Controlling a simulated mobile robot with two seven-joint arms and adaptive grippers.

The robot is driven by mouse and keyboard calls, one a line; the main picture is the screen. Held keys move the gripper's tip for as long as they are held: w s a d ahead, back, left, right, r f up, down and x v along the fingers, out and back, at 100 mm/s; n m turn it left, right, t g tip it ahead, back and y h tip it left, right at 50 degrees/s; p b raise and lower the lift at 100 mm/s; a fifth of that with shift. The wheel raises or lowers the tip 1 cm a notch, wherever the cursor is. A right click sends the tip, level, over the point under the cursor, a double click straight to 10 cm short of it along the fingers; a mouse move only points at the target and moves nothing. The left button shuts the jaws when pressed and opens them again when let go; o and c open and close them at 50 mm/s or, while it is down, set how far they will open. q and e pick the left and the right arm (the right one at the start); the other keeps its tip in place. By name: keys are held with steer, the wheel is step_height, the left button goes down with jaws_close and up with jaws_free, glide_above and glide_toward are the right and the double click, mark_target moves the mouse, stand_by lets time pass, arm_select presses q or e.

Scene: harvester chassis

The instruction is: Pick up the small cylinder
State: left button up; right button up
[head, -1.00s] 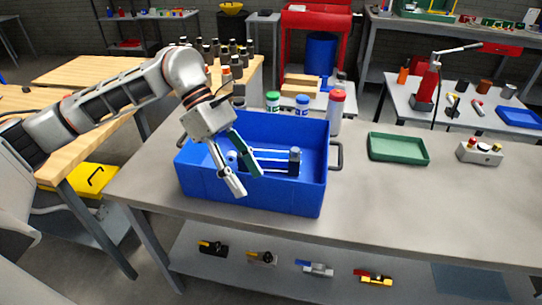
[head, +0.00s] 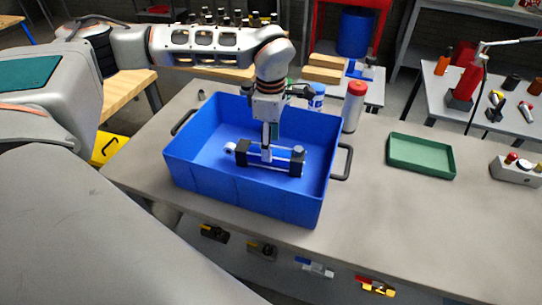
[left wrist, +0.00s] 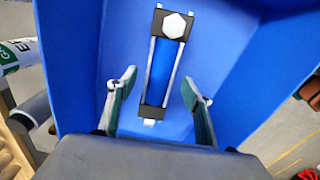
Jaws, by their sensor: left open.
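The small cylinder (head: 243,153) lies on the floor of the blue bin. It has black end blocks, silver rods and a pale nut at one end. In the left wrist view the cylinder (left wrist: 162,68) points away from me, its hex nut at the far end. My left gripper (head: 267,154) points down into the bin over the cylinder's middle and hides part of it. In the left wrist view the left gripper (left wrist: 158,82) is open, with one finger on each side of the cylinder and visible gaps. My right gripper is not in view.
The blue bin (head: 196,168) has high walls around the cylinder and dark side handles. A red-capped bottle (head: 353,108) and a blue-capped bottle (head: 316,97) stand behind it. A green tray (head: 421,157) lies to the right. The tabletop between bin and tray is clear.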

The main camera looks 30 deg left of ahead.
arm_select(q)
step_height(320, 180, down, 4)
steer(key=shift+a+f, duration=0.1)
jaws_close()
steer(key=shift+w+r, duration=0.1)
steer(key=shift+r, duration=0.15)
steer(key=shift+r, duration=0.1)
